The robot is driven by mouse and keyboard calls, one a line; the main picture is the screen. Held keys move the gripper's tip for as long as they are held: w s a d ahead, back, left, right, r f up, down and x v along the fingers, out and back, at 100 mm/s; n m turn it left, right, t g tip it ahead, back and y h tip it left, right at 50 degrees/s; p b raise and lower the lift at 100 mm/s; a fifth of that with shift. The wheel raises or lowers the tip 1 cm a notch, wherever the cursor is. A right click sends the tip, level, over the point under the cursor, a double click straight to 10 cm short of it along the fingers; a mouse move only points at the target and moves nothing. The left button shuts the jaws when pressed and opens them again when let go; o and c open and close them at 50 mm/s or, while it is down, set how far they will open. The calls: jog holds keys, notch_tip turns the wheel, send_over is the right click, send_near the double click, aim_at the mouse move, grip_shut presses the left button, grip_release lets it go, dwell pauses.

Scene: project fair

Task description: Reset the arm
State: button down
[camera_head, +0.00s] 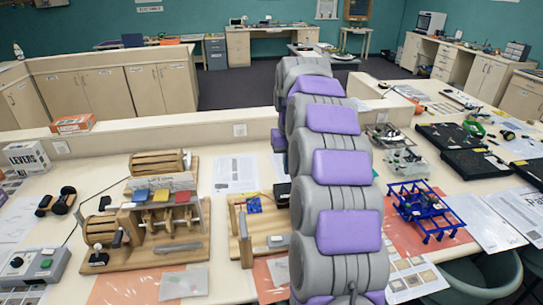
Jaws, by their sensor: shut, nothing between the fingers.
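The grey and purple segments of my arm (345,215) run up the middle of the head view, from the bottom edge to above the long cream table (225,130). The arm covers part of the table. I cannot make out my gripper or its fingers; the far end of the arm shows only rounded grey and purple parts.
A wooden lever machine (155,215) with red, yellow and blue plates stands left of the arm, beside a smaller wooden device (250,225). A blue frame (428,210) stands on the right, with black boards (465,150) behind it.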

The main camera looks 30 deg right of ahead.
jog(key=s+a+n, duration=0.2)
jog(key=s+a, duration=1.2)
jog(key=s+a+f, duration=0.2)
jog(key=s, duration=0.6)
jog(key=s+a+f+g, duration=0.1)
jog(key=s+a+f, duration=0.1)
jog(key=s, duration=0.6)
jog(key=s+a+f+n, duration=0.1)
jog(key=s+f, duration=0.3)
jog(key=s, duration=0.4)
jog(key=shift+s+a+g, duration=0.15)
jog(key=shift+a+g, duration=0.25)
jog(key=shift+a, duration=0.3)
